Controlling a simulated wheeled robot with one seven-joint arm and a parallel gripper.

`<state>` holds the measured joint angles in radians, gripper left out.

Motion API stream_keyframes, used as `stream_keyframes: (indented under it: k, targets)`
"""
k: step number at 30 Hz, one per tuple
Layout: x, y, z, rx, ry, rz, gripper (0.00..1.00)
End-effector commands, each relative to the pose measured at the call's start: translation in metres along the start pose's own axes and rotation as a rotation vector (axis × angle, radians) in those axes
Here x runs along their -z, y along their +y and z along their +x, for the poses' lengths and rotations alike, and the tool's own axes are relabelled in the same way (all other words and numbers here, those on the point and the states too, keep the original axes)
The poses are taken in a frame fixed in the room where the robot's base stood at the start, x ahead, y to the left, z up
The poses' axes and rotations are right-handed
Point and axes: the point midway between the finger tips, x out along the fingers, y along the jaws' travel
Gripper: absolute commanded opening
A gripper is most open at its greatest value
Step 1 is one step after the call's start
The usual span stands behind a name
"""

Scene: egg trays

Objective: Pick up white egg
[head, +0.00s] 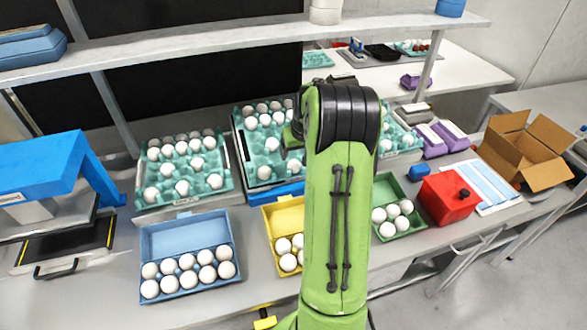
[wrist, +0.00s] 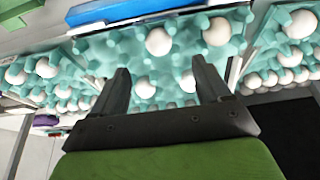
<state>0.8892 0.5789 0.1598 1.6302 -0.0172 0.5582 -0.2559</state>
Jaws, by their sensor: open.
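White eggs sit in teal trays on the bench. In the wrist view, one white egg (wrist: 145,88) shows just inside the left finger, and another white egg (wrist: 188,82) lies by the right finger. Two more, a white egg (wrist: 158,41) and a white egg (wrist: 217,32), lie beyond the fingertips. My gripper (wrist: 162,72) is open and empty over the middle teal tray (wrist: 105,58).
A left teal tray (head: 143,205) holds several eggs. A blue carton (head: 180,237), a yellow carton (head: 272,222) and a green carton (head: 384,188) hold eggs in front. A red box (head: 447,200) and a cardboard box (head: 527,150) stand right. A shelf (head: 240,38) spans above.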

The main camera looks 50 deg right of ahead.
Motion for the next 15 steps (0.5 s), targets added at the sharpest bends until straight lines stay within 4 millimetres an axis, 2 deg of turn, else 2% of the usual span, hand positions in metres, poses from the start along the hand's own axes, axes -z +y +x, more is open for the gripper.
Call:
stream_keyframes:
  k: [1, 3, 8, 15]
  targets:
    - [-0.002, 0.000, 0.014, 0.002, -0.005, 0.000, 0.76]
    - [-0.001, 0.000, 0.029, 0.002, -0.003, 0.000, 0.76]
    - [-0.001, 0.000, 0.047, 0.001, -0.002, 0.000, 0.76]
    - [-0.001, 0.000, 0.089, 0.001, -0.001, -0.001, 0.76]
